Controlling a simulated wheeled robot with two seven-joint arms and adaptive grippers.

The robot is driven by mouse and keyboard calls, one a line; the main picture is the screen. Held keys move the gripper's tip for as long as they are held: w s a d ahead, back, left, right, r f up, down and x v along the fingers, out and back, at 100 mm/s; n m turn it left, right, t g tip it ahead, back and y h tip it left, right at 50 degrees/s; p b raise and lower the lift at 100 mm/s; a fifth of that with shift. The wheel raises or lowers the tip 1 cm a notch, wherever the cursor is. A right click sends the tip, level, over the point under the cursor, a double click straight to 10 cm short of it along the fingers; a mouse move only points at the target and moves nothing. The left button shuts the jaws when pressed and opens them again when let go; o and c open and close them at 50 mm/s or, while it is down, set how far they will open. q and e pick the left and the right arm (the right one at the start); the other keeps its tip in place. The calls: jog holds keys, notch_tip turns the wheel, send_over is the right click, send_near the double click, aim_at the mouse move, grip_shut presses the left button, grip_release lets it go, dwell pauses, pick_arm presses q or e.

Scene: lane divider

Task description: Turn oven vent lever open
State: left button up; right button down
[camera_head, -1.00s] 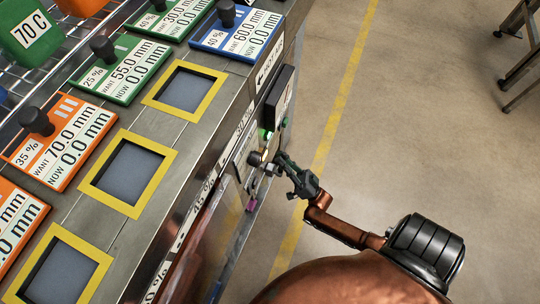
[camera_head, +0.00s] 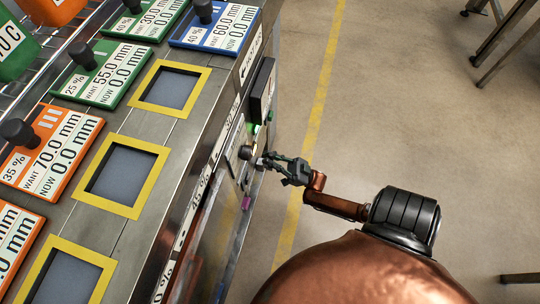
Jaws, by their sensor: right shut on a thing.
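The oven vent lever shows as a small dark knob (camera_head: 246,153) on the side face of the metal cabinet (camera_head: 190,150). My right gripper (camera_head: 264,162) is at this knob, its fingers shut on the lever. The finger contact is small and partly hidden in this steep view. My right arm comes in from the lower right. My left gripper is out of view.
A black box (camera_head: 262,90) juts from the cabinet side just beyond the gripper. Orange, green and blue cards with black knobs and yellow-framed recesses (camera_head: 171,88) line the top. The floor right of the yellow line (camera_head: 318,110) is mostly clear, with a stand (camera_head: 505,40) at the upper right.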

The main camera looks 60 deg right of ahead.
jog(key=c, duration=1.9)
grip_release()
jog(key=v, duration=1.2)
